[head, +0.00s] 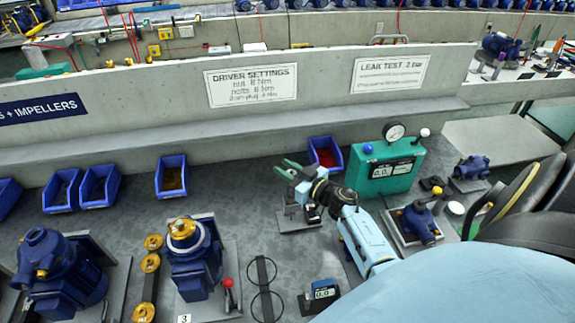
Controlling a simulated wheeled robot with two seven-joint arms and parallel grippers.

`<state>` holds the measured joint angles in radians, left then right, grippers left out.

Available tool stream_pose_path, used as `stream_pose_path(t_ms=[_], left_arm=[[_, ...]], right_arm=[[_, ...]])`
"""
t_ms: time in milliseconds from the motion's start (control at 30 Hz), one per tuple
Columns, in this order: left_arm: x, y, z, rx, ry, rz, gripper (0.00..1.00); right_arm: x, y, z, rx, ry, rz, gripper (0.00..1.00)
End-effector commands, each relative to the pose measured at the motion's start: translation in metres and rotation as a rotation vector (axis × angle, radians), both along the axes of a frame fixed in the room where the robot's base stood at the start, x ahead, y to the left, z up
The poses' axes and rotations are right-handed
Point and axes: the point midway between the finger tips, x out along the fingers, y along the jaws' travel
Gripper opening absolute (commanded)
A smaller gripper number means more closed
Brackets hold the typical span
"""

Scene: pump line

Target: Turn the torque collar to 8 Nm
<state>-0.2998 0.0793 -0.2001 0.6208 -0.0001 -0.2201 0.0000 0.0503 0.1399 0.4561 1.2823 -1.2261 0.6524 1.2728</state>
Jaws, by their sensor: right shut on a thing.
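My right gripper (286,168) has green fingertips and reaches in from the lower right above the grey bench. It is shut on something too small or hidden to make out. A small stand with a dark part (299,217) is just below it, partly covered by my right wrist. I cannot pick out the torque collar or its setting. A small blue device with a display (325,292), which seems to read 0.0, lies nearer on the bench. A wall sign headed driver settings (251,86) gives values in Nm. My left gripper is not in view.
Blue pumps (193,258) stand at left on plates, with a red-knobbed lever (228,295) beside one. A green leak tester (384,167) with a gauge stands right of my gripper. Blue bins (171,177) line the back ledge. A small pump (420,221) is at right.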

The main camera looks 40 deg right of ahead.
Motion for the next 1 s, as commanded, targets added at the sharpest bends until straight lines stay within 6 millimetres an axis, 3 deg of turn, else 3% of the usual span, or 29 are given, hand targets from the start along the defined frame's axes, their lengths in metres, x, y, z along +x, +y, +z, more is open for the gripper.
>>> stream_pose_path(t_ms=[300, 733, 767, 900, 1000], left_arm=[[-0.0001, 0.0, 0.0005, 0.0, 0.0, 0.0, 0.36], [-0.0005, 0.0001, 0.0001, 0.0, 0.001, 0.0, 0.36], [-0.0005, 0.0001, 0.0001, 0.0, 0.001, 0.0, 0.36], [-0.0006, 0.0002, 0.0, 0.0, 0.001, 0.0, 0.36], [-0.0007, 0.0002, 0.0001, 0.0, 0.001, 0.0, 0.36]], right_arm=[[-0.0009, 0.0024, -0.0009, -0.005, 0.001, 0.217, 0.02], [-0.0018, 0.0037, -0.0009, -0.001, 0.001, 0.248, 0.02], [-0.0018, 0.0037, -0.0009, -0.001, 0.001, 0.248, 0.29], [-0.0018, 0.0037, -0.0008, -0.001, 0.001, 0.248, 0.47], [-0.0017, 0.0037, -0.0007, -0.001, 0.001, 0.248, 0.47]])
